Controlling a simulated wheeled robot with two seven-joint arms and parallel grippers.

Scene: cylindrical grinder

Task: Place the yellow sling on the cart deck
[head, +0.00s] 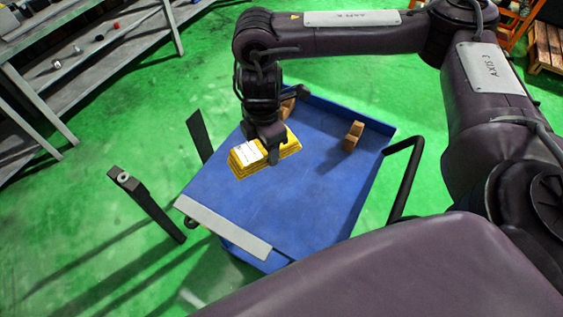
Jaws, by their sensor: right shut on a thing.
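The yellow sling (248,167) is a folded, layered bundle with a white label on top. It is in the head view at the upper left part of the blue cart deck (290,205). My right gripper (273,153) comes down from above and is shut on the sling. The gripper hides part of the bundle. The sling is over the deck, at or close to its surface; I cannot tell whether it touches. My left gripper is not in view.
A brown block (353,136) sits on the deck's right side, and another (287,106) is behind my gripper. A black handle (405,180) stands at the cart's right. Dark posts (147,204) stand at left. The deck's near middle is clear. A grey shelf (100,60) is at upper left.

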